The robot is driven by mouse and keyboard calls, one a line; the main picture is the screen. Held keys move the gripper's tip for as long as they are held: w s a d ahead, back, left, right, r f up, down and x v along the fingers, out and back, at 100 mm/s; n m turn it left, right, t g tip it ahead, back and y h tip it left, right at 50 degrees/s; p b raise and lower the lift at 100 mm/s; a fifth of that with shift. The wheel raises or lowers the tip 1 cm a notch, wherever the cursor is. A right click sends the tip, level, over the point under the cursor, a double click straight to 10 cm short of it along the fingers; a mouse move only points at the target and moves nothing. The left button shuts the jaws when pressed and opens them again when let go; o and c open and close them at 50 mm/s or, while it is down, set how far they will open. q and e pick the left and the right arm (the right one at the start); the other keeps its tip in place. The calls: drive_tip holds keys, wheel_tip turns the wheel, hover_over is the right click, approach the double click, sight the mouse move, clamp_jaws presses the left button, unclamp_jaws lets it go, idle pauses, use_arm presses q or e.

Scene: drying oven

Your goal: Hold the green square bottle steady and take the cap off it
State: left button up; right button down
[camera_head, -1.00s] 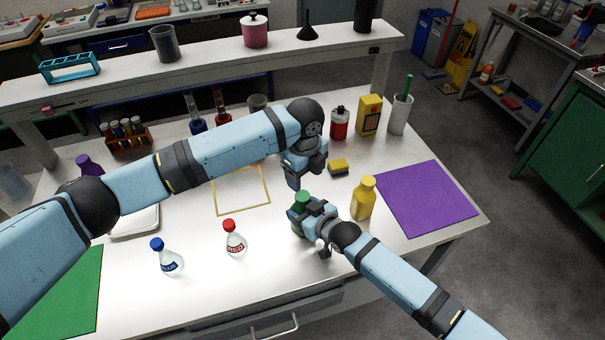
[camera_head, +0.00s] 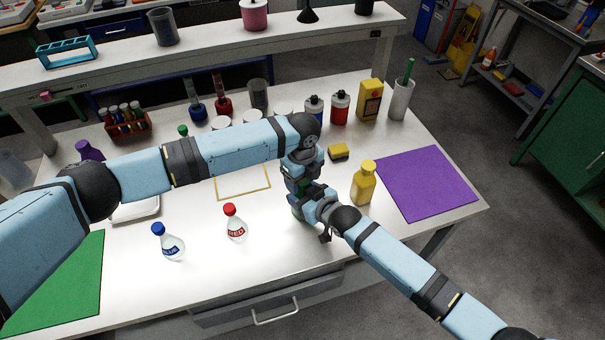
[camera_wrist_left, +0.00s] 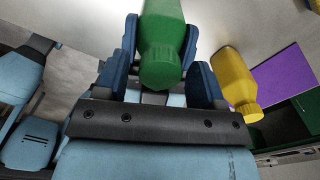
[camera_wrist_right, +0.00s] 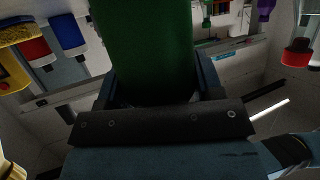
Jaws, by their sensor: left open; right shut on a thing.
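The green square bottle (camera_head: 296,212) stands on the white table, mostly hidden by my grippers in the head view. My right gripper (camera_head: 307,205) is shut on its body; the right wrist view shows the green side (camera_wrist_right: 143,45) filling the space between the fingers. My left gripper (camera_head: 301,187) is above the bottle, pointing down. In the left wrist view the green ribbed cap (camera_wrist_left: 160,68) sits on the bottle, between the open left fingers (camera_wrist_left: 161,45). A gap shows beside the cap; contact cannot be told.
A yellow bottle (camera_head: 363,186) stands close on the right, beside a purple mat (camera_head: 428,190). A sponge (camera_head: 339,152) lies behind. Blue-capped (camera_head: 170,246) and red-capped (camera_head: 235,229) flasks stand to the left. The table front is clear.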

use_arm(q)
drive_tip(key=c, duration=0.9)
drive_tip(key=shift+n, duration=1.7)
drive_tip(key=shift+c, duration=0.3)
drive_tip(key=o, duration=1)
drive_tip(key=shift+r, duration=0.1)
